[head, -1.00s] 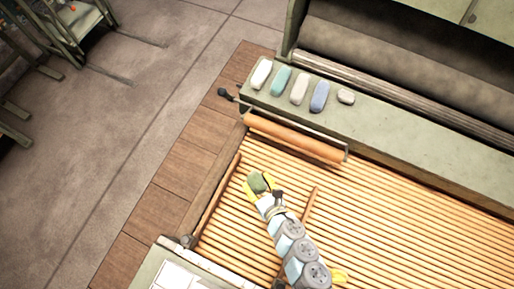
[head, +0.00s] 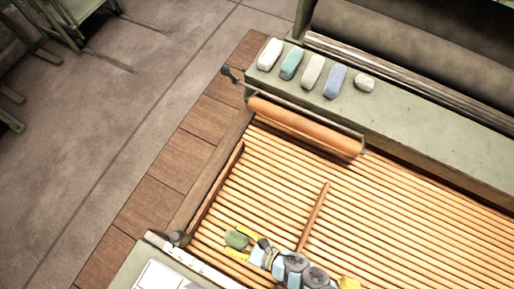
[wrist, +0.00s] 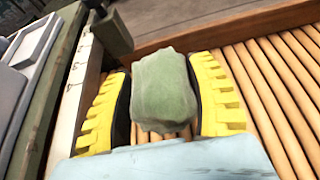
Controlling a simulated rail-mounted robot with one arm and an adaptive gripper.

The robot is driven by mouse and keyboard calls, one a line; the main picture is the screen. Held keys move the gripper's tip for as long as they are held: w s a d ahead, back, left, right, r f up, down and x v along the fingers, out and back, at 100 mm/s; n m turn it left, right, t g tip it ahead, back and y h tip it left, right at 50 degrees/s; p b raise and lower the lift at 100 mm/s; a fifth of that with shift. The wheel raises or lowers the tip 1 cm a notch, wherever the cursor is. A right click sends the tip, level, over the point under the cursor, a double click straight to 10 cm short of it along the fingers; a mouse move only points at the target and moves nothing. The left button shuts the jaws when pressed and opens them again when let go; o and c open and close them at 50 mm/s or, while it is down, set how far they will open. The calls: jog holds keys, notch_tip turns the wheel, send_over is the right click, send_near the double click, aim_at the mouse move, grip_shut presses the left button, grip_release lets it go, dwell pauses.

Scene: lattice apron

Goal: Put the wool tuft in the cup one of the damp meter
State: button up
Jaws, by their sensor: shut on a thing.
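A green wool tuft (wrist: 165,92) is held between the yellow ribbed fingers of my gripper (wrist: 163,100) in the wrist view. In the head view the tuft (head: 237,240) shows at the tip of my gripper (head: 240,244), over the wooden slats near the lower edge. A pale box with white panels (head: 168,276), perhaps the damp meter, is cut off at the bottom left of the head view. I cannot make out its cups. A pale grey body (wrist: 22,75) shows at the left edge of the wrist view.
The slatted apron (head: 400,215) fills the lower right. An orange roller (head: 305,126) lies across its far end. Several coloured tufts or blocks (head: 291,64) lie in a row on the green ledge (head: 420,120) behind it. A wooden rail (head: 214,190) borders the slats on the left.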

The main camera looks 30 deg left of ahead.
jog(key=w+a+f+b, duration=0.3)
jog(key=w+f, duration=0.1)
jog(key=w, duration=0.4)
jog(key=b, duration=0.2)
send_over(246, 206)
jog(key=s, duration=0.1)
jog(key=f, duration=0.4)
jog(key=shift+d+f, duration=0.2)
jog(key=shift+f, duration=0.15)
jog(key=shift+w+a+f+b, duration=0.25)
jog(key=shift+w+f+b, duration=0.2)
jog(key=shift+f, duration=0.2)
jog(key=shift+f+b, duration=0.55)
jog(key=shift+f, duration=0.95)
jog(key=shift+f, duration=0.1)
jog(key=o, duration=1)
jog(key=shift+c, duration=0.2)
